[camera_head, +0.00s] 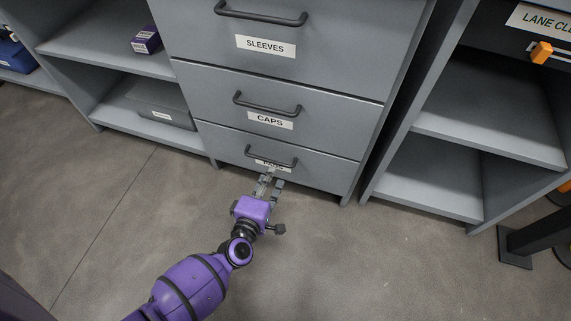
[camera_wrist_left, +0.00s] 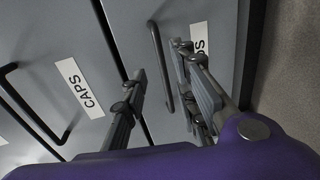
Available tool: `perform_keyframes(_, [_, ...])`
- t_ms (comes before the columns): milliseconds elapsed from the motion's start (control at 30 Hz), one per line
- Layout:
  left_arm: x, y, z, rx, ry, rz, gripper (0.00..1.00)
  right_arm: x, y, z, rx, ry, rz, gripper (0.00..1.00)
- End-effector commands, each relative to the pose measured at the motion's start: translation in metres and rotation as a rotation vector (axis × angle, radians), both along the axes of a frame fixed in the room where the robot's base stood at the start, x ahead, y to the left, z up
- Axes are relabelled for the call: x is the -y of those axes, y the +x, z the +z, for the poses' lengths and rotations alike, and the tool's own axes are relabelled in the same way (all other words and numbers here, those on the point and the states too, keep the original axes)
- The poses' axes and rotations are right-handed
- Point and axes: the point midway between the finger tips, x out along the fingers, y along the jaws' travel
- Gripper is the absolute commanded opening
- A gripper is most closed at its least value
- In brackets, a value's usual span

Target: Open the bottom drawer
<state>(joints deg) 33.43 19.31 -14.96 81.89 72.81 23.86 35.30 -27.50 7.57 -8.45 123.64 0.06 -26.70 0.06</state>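The bottom drawer (camera_head: 325,170) is the lowest of the grey drawers in the head view and looks shut. Its dark bar handle (camera_head: 287,163) runs across the front, above a white label that is partly hidden. My left gripper (camera_head: 271,184) is just in front of this handle, with its fingers apart. In the left wrist view the handle (camera_wrist_left: 160,62) lies in the gap between the two open fingers of the left gripper (camera_wrist_left: 160,90). I cannot tell whether either finger touches it. My right gripper is not in view.
The CAPS drawer (camera_head: 330,130) and SLEEVES drawer (camera_head: 335,55) sit above, both shut. Open shelves stand left, with a grey bin (camera_head: 160,103) and a purple box (camera_head: 146,40), and right (camera_head: 430,185). The floor (camera_head: 340,260) in front is clear.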

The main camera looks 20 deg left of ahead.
Motion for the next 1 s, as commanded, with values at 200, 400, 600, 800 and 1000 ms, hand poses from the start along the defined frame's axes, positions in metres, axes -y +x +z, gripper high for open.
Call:
perform_keyframes(200, [0.002,0.037,-0.009,0.0,0.003,-0.003,0.27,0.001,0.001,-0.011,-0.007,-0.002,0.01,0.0])
perform_keyframes(400, [0.002,0.056,-0.013,0.0,0.004,-0.003,0.27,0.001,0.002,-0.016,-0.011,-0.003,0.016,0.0])
perform_keyframes(600, [0.003,0.059,-0.013,-0.001,0.004,-0.004,0.27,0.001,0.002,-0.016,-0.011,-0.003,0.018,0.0])
perform_keyframes(800, [0.003,0.059,-0.012,-0.001,0.004,-0.004,0.16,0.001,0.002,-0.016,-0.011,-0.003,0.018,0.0])
perform_keyframes(1000, [0.003,0.059,-0.013,-0.001,0.004,-0.004,0.0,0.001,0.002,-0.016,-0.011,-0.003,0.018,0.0])
